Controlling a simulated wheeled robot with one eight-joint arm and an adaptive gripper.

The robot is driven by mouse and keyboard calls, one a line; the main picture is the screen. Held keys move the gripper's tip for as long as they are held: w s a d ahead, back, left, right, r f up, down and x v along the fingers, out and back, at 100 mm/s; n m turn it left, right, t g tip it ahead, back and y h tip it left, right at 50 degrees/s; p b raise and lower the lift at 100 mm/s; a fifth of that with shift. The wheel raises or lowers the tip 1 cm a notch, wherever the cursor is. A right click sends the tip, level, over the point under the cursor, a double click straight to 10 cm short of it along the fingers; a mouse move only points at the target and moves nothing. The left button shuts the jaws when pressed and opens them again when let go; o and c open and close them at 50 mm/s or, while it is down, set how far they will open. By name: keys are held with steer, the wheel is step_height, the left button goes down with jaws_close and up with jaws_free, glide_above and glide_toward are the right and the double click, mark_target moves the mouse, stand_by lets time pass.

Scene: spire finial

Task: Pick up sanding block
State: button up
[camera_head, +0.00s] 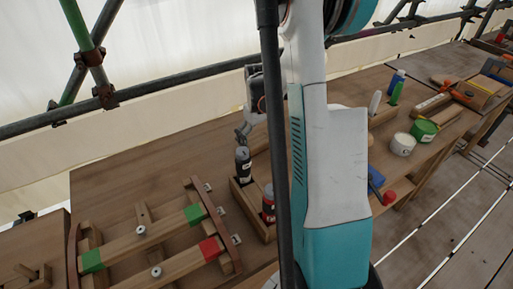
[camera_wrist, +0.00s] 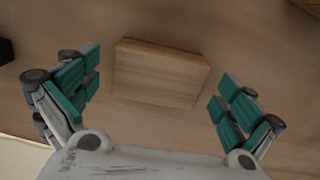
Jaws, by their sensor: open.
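A pale wooden block (camera_wrist: 158,75), which looks like the sanding block, lies on the brown wooden surface in the wrist view. It sits between and slightly beyond the fingers of my gripper (camera_wrist: 157,88). The fingers are spread wide, with teal pads on both sides, and do not touch the block. In the head view my gripper (camera_head: 243,132) is partly hidden behind my arm, above the bench near a dark can (camera_head: 243,165). I cannot make out the block in the head view.
A wooden tray (camera_head: 256,221) holds the dark can and a red can (camera_head: 268,203). A wooden frame with green and red patches (camera_head: 150,240) lies at left. A white tub (camera_head: 402,144) and a green tin (camera_head: 424,130) stand at right. The bench's back left is clear.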

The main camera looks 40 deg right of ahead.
mark_target(258, 141)
steer(key=shift+f, duration=0.8)
steer(key=shift+r, duration=0.1)
steer(key=c, duration=1.1)
steer(key=shift+o, duration=0.2)
step_height(258, 141, up, 20)
steer(key=p, duration=0.6)
steer(key=shift+p, duration=0.4)
